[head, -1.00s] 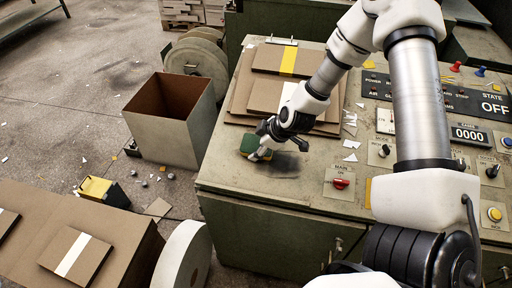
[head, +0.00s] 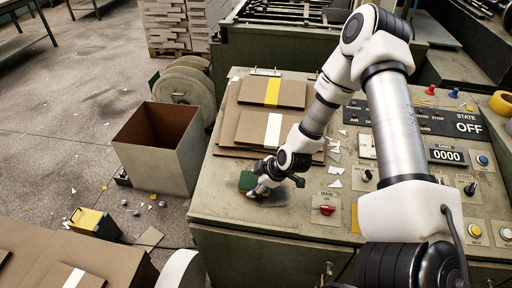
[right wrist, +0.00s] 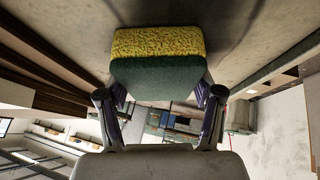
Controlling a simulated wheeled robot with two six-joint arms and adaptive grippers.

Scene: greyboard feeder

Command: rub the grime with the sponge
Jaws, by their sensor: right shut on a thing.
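The sponge (head: 248,181) is green on one side; the right wrist view shows the same sponge (right wrist: 157,75) with a rough yellow layer and a dark green layer. My right gripper (head: 258,188) is shut on it, with one finger at each side. It holds the sponge low at the top of the feeder cabinet; I cannot tell whether the sponge touches the surface. The grime (head: 285,206) is a dark smudge on the cabinet top, just beside the sponge and partly hidden by my gripper. My left gripper is not in view.
Stacked greyboards (head: 228,127) lie behind my gripper. A red main switch (head: 327,210) and white paper scraps (head: 336,170) are to the right. An open bin (head: 160,150) stands on the floor at left, near a yellow-topped box (head: 90,220).

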